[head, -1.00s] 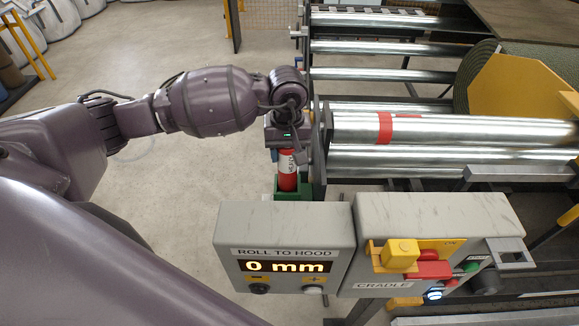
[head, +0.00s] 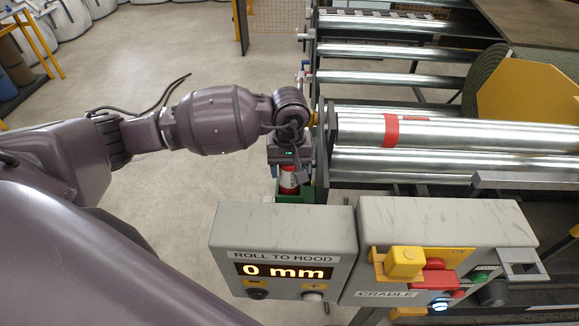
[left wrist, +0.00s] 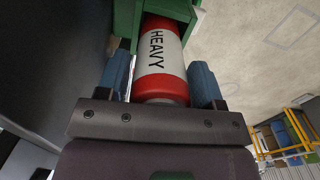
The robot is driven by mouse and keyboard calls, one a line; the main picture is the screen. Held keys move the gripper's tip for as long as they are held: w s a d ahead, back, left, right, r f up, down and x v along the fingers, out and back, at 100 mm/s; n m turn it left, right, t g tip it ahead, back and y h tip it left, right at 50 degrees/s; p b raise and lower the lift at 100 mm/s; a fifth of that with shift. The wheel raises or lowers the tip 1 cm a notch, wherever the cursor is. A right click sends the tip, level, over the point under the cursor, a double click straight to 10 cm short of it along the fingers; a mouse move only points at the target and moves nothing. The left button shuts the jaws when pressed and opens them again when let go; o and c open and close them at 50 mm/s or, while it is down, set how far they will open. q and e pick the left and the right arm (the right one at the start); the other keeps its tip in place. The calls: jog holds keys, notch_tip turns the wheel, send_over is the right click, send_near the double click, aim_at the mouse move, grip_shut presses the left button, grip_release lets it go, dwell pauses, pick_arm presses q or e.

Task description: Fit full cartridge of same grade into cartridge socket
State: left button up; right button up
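A red cartridge (head: 289,181) with a white label stands below my left gripper, left of the rollers. In the left wrist view the cartridge (left wrist: 158,55) shows the word HEAVY, and its far end is inside a green housing (left wrist: 186,10). In the head view the left gripper (head: 288,162) is above the green socket (head: 291,196), which is partly hidden behind the grey display box. The cartridge's far end and its depth are hidden. My right gripper is not in view.
The display box (head: 283,222) reads "ROLL TO HOOD 0 mm". The CRADLE control box (head: 446,213) has yellow, red and green controls. Steel rollers (head: 455,130) and a turf roll (head: 487,80) with a yellow plate lie right. Bare floor (head: 180,50) is at left.

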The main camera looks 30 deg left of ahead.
pick_arm(q)
jog(key=shift+o, duration=1.1)
jog(key=shift+r, duration=0.35)
notch_tip(320, 180, up, 11)
jog(key=shift+r+b, duration=0.15)
jog(key=shift+b, duration=0.35)
jog(key=shift+r, duration=0.2)
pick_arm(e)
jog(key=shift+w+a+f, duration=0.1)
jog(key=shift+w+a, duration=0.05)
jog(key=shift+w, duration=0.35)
